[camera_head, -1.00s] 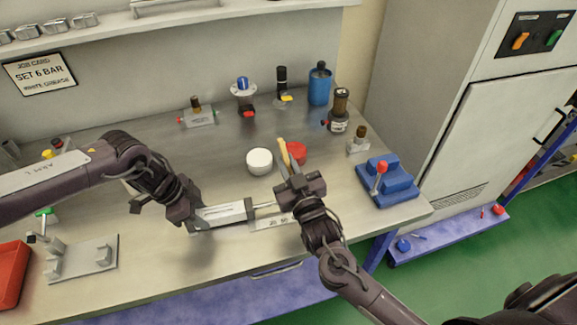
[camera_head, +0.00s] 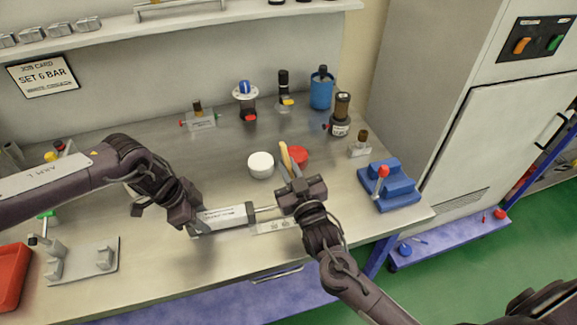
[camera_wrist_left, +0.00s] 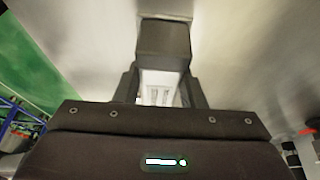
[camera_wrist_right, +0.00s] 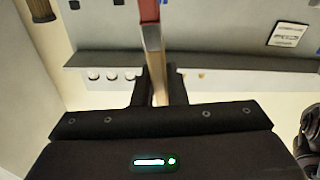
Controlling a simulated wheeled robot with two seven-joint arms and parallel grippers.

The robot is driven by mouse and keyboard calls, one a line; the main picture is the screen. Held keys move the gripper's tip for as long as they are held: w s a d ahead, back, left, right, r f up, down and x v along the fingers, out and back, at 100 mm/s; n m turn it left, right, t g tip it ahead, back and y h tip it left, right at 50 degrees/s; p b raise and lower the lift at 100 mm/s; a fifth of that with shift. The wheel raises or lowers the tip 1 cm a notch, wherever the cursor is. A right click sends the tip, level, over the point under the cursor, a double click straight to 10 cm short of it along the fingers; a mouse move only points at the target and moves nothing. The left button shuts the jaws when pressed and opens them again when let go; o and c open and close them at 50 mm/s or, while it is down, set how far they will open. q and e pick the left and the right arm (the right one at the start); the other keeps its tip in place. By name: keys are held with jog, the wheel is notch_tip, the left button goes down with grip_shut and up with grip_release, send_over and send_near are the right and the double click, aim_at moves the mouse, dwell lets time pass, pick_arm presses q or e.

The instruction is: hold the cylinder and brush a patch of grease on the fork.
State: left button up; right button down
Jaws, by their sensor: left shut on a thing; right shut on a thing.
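The cylinder (camera_head: 228,216) is a silver-white body with a label, lying lengthwise near the bench's front. My left gripper (camera_head: 188,214) is shut on its left end; its pale body also shows between the fingers in the left wrist view (camera_wrist_left: 160,88). A thin rod (camera_head: 264,208) runs from its right end toward my right gripper (camera_head: 302,193). That gripper is shut on the brush (camera_head: 285,157), whose tan part points up and away. In the right wrist view the brush (camera_wrist_right: 152,40) shows wood, metal and red parts. The fork is hidden behind my right gripper; I cannot tell contact or grease.
A blue block with a red knob (camera_head: 390,190) is at right. Fittings and a blue bottle (camera_head: 321,90) line the back. A grey fixture (camera_head: 85,262) and red bin (camera_head: 12,275) are at left.

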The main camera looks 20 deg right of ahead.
pick_arm(q)
jog(key=shift+s+f, duration=0.15)
jog(key=shift+f, duration=0.1)
pick_arm(e)
jog(key=shift+s+f, duration=0.1)
jog(key=shift+f, duration=0.1)
jog(key=shift+s, duration=0.4)
jog(key=shift+w, duration=0.15)
jog(key=shift+w+r, duration=0.2)
jog(key=shift+w, duration=0.2)
jog(key=shift+w, duration=0.15)
jog(key=shift+w+r, duration=0.1)
jog(key=shift+w, duration=0.25)
jog(key=shift+s, duration=0.1)
jog(key=shift+s, duration=0.45)
